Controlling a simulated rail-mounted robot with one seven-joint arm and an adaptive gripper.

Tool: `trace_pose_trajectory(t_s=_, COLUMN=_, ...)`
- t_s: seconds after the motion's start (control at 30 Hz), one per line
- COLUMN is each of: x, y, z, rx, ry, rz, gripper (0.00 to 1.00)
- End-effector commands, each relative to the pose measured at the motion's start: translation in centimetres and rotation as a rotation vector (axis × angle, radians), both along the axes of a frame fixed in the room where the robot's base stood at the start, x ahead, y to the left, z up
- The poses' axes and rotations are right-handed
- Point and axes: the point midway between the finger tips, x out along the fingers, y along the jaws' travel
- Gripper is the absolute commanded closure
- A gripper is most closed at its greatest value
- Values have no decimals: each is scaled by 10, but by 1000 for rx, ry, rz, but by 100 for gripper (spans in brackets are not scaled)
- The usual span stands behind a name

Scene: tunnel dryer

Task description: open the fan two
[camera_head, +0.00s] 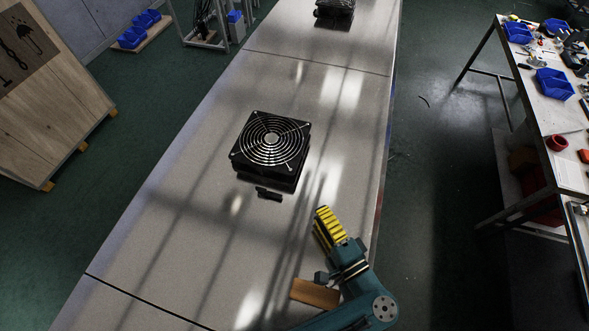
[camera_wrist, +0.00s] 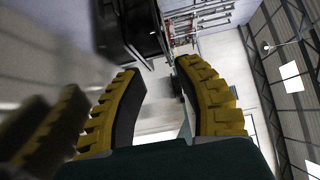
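A black square fan (camera_head: 270,145) with a round silver wire guard sits on the long grey table. A small black part (camera_head: 268,193), perhaps its switch, lies in front of it; its setting is too small to read. Another dark device (camera_head: 334,12) stands at the far end, cut off by the top edge; I cannot tell which one is fan two. My gripper (camera_head: 328,228) has yellow ribbed fingers and is right of and nearer than the fan, apart from it. In the wrist view my gripper (camera_wrist: 160,88) is open and empty, with a dark body (camera_wrist: 130,30) beyond the fingers.
The grey table top (camera_head: 190,215) is mostly clear around the fan. A workbench (camera_head: 570,150) with blue bins and tools stands at the right across a floor gap. A wooden crate (camera_head: 45,100) stands at the left. The gripper is close to the table surface.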

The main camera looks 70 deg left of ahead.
Motion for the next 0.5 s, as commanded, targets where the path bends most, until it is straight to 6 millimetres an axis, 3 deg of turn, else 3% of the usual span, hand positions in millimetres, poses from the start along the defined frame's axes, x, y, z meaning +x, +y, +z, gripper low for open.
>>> trace_pose_trajectory(t_s=0.5, x=-16, y=119, z=-2, rx=-3, ry=-2, rz=4, gripper=66)
